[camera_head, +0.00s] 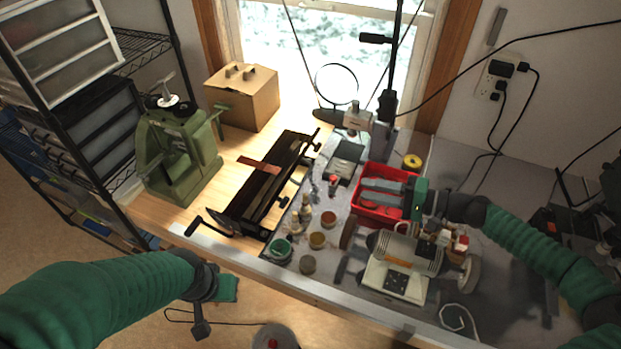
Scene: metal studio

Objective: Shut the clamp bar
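A long black bench tool (268,190) lies diagonally on the wooden bench top, left of centre. It looks like a bending brake, and the clamp bar appears to be part of it, a dark bar (282,165) along its length. How far the bar stands open I cannot tell. A reddish-brown strip (259,164) lies across the tool. My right gripper (364,190) points left above the red bin, well right of the tool, with its two grey fingers apart and nothing between them. My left gripper (201,326) hangs low in front of the bench edge, away from the tool; its fingers do not show clearly.
A green bench machine (178,155) stands left of the tool and a cardboard box (243,97) behind it. Several small jars and bottles (317,240) stand to its right. The red bin (393,216) and a grinder-like machine (402,262) stand further right.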

